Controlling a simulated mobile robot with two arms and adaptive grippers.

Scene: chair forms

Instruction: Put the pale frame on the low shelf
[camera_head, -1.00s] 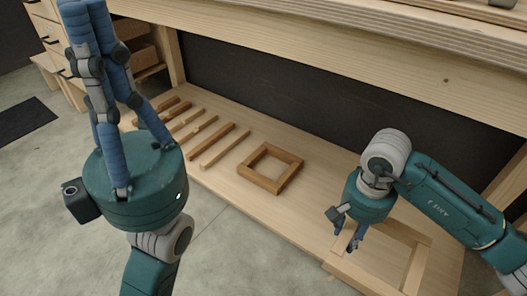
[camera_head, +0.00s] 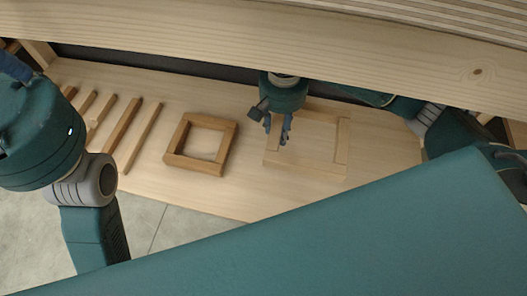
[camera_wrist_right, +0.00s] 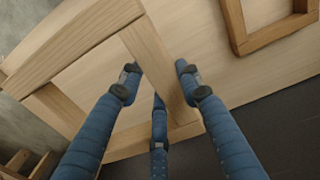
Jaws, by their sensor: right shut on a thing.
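The pale frame (camera_head: 344,150), a light wooden square, is over the low shelf (camera_head: 247,197), right of a browner frame. I cannot tell whether it touches the board. My right gripper (camera_head: 277,138) is shut on the frame's left bar. In the right wrist view my right gripper (camera_wrist_right: 158,95) has its fingers on both sides of the pale frame's bar (camera_wrist_right: 148,50). My left gripper (camera_head: 12,68) is at the upper left edge, its fingertips cut off, so its opening cannot be seen.
The brown frame (camera_head: 178,145) lies on the shelf, with several wooden sticks (camera_head: 140,140) left of it. A thick upper board (camera_head: 200,35) overhangs the shelf closely above my right gripper. My own arm link covers the lower right.

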